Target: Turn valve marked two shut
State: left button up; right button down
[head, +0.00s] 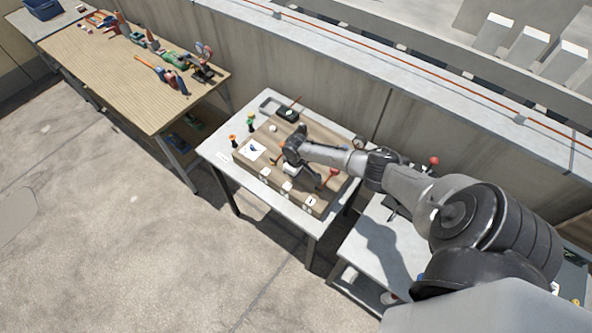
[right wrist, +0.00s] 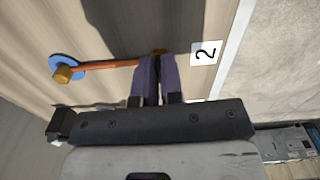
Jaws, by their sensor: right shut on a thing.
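In the right wrist view my right gripper (right wrist: 155,62) is shut on an orange lever (right wrist: 110,65). The lever runs from a brass-coloured knob (right wrist: 63,74) on a blue disc (right wrist: 78,62) at the left to the fingers. A small brass-coloured part shows just behind the fingertips, mostly hidden. A white label reading 2 (right wrist: 206,52) lies right of the fingers. In the head view my right arm reaches over the wooden board (head: 318,134); the fingers and the held lever cannot be made out there. My left gripper is out of view.
The board lies on a white table (head: 312,236). A red-handled part (head: 331,173) stands on its right side, and several white labels line its front edge. A long workbench (head: 135,88) with tools is at the upper left. A concrete wall (head: 310,75) runs behind.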

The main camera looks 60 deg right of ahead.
jog(key=shift+r+m, duration=0.1)
jog(key=shift+m, duration=0.4)
jog(key=c, duration=1.3)
grip_release()
jog(key=shift+o, duration=0.2)
jog(key=shift+p, duration=0.3)
jog(key=shift+r, duration=0.35)
notch_tip(320, 180, up, 13)
jog(key=p, duration=0.1)
